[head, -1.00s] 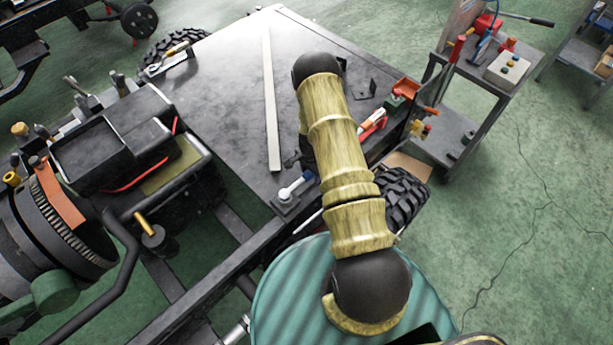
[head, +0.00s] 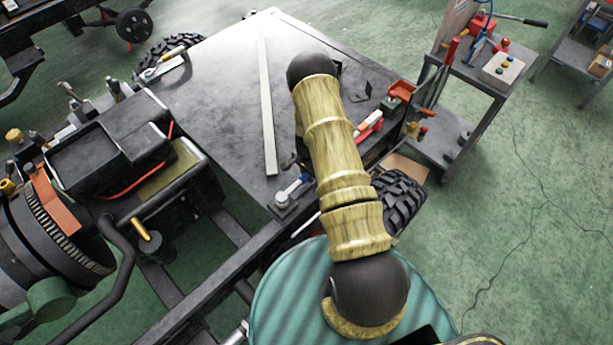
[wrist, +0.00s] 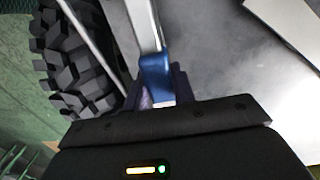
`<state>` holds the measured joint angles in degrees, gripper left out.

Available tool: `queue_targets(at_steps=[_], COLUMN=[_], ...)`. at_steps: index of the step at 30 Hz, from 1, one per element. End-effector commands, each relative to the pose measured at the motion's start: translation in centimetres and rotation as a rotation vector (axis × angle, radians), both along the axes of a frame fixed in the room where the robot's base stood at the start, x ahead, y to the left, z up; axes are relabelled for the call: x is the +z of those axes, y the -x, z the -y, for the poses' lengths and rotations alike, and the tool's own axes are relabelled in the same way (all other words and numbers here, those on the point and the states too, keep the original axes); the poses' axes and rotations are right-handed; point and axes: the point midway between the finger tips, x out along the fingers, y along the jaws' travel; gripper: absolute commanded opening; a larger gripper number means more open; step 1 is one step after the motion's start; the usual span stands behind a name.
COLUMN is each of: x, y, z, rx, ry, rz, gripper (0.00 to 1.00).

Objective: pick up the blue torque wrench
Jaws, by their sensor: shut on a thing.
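In the wrist view my gripper (wrist: 160,84) is shut on the blue end of the torque wrench (wrist: 156,72). The wrench's silvery shaft runs from the fingers up to the top edge of the picture. In the head view a short blue and pale part of the wrench (head: 294,187) shows near the table's near corner, left of my arm. My arm hides my gripper and the rest of the wrench there. I cannot tell whether the wrench still touches the table.
A dark table top (head: 215,100) carries a long pale bar (head: 267,110) left of my arm. Red-handled tools (head: 370,125) and a red tray (head: 401,90) lie to the right. A knobbly tyre (head: 400,197) stands below the right edge. A tool cart (head: 480,75) stands beyond.

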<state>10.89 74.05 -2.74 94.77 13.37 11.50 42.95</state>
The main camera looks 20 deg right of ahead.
Motion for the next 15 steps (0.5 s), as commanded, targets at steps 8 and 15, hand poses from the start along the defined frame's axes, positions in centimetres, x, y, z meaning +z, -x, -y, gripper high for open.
queue_targets(at_steps=[8, 15], x=[3.3, 7.1], y=[-0.2, -0.1], z=[0.0, 0.0], rx=[0.001, 0.0], ry=[0.002, 0.001], rz=[0.004, 0.005], gripper=[0.0, 0.0])
